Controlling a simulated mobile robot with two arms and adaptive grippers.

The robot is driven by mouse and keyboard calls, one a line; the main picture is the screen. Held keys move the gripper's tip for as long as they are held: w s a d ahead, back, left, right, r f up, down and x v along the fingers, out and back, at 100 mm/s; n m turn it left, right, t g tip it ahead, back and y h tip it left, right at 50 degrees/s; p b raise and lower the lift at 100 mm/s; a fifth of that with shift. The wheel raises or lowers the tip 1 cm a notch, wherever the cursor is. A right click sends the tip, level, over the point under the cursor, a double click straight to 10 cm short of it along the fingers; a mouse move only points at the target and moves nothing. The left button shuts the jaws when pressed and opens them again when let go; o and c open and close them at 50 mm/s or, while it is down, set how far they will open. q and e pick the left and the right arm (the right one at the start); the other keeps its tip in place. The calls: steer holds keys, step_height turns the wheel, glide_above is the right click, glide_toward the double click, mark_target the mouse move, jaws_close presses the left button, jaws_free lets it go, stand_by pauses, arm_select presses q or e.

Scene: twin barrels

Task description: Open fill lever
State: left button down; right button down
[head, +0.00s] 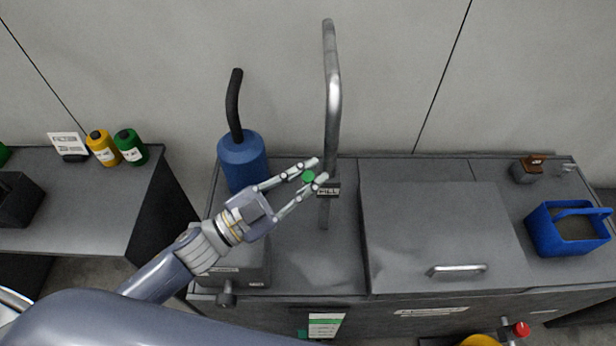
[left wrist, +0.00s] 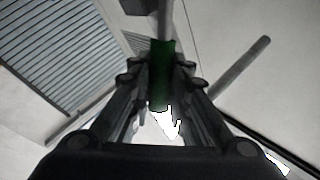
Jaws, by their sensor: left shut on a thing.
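The fill lever's green grip (head: 308,177) sits between the fingertips of my left gripper (head: 316,172), just left of the vertical metal pipe. In the left wrist view the green grip (left wrist: 160,75) stands between both fingers (left wrist: 160,85), and the gripper is shut on it. A small dark FILL label (head: 328,191) is on the pipe (head: 331,100) right beside the fingertips. The lever's stem is mostly hidden by the fingers. My right gripper is not in view.
A blue cylinder (head: 242,162) with a black hose stands left of the pipe, close behind my left gripper. A closed grey lid (head: 440,225) with a handle is to the right. A blue caddy (head: 570,235) stands at the far right. Green and yellow bottles (head: 103,148) stand on the left table.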

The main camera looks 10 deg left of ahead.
arm_select(q)
steer(key=shift+s+d+f+m+h+b, duration=0.1)
steer(key=shift+s+f+m+h+b, duration=0.25)
steer(key=shift+f+m+b, duration=0.25)
steer(key=shift+s+r, duration=0.1)
steer(key=shift+r, duration=0.1)
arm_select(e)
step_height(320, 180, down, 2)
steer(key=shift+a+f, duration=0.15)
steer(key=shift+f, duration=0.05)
arm_select(q)
steer(key=c, duration=1.5)
jaws_free()
steer(key=s+a, duration=0.4)
steer(key=a, duration=0.1)
steer(key=s+a, duration=0.4)
steer(key=shift+s+a+f, duration=0.1)
steer(key=shift+s+a, duration=0.3)
